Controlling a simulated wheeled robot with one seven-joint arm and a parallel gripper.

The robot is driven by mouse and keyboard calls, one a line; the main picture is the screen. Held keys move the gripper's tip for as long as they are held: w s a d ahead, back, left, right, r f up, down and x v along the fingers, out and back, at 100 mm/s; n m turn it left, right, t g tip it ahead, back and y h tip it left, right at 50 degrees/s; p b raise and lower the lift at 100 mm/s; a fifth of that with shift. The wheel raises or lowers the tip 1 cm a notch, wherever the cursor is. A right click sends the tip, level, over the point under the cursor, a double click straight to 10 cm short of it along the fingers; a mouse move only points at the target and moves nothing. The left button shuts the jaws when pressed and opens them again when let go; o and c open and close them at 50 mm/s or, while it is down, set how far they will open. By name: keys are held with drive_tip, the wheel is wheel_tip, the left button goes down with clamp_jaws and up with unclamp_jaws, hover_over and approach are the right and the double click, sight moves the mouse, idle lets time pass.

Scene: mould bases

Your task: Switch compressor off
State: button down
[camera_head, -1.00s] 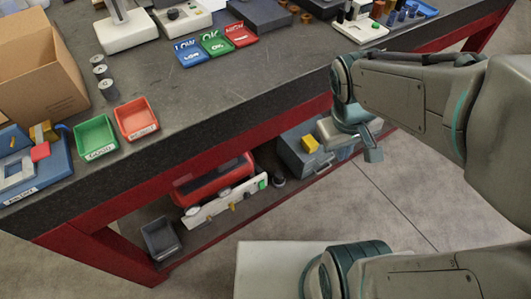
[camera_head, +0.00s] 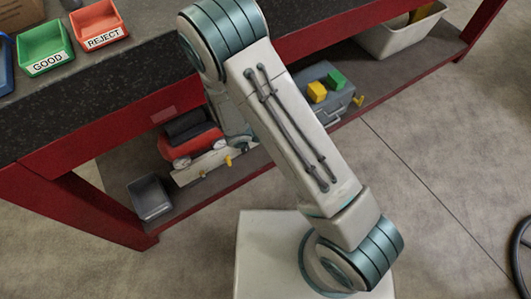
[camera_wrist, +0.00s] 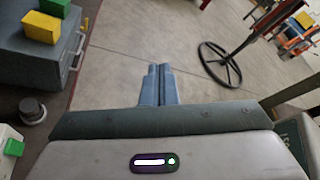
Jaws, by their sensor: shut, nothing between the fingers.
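The red compressor (camera_head: 180,143) lies on the lower shelf of the bench in the head view. A pale panel (camera_head: 187,176) with small yellow fittings runs along its front; my arm hides its right end. In the wrist view, a white piece with a green button (camera_wrist: 14,147) shows at the lower left edge. My gripper (camera_wrist: 158,72) has its blue fingers together and empty, pointing over open floor. It is right of the green button and apart from it. In the head view my arm hides the gripper.
A grey toolbox (camera_wrist: 35,70) carries a yellow block (camera_wrist: 41,28) and a green block (camera_wrist: 55,7). A dark round knob-like part (camera_wrist: 33,111) sits below it. A grey bin (camera_head: 151,197) stands left of the compressor. A wheel-like ring (camera_wrist: 219,65) stands on the floor.

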drive_tip(key=a+f+n+t+y+b, duration=0.3)
drive_tip(key=f+n, duration=0.5)
drive_tip(key=f, duration=0.2)
drive_tip(key=s+a+f+n+t+y+b, duration=0.1)
drive_tip(key=a+f+n+t+y+b, duration=0.3)
drive_tip(key=f+n, duration=0.4)
drive_tip(key=a+f+n+t+y+b, duration=0.3)
drive_tip(key=f+n, duration=0.5)
drive_tip(key=f, duration=0.6)
drive_tip(key=shift+s+a+f+t, duration=0.2)
drive_tip(key=shift+a+t, duration=0.3)
drive_tip(key=shift+t, duration=0.2)
drive_tip(key=shift+w, duration=0.1)
drive_tip(key=a+b+x, duration=0.1)
drive_tip(key=b+x, duration=0.1)
drive_tip(key=x, duration=0.4)
drive_tip(key=a+b+x, duration=0.1)
drive_tip(key=b+x, duration=0.2)
drive_tip(key=x, duration=0.3)
drive_tip(key=shift+w+a+f, duration=0.2)
drive_tip(key=shift+w+a, duration=0.25)
drive_tip(key=shift+w, duration=0.2)
drive_tip(key=shift+f, duration=0.1)
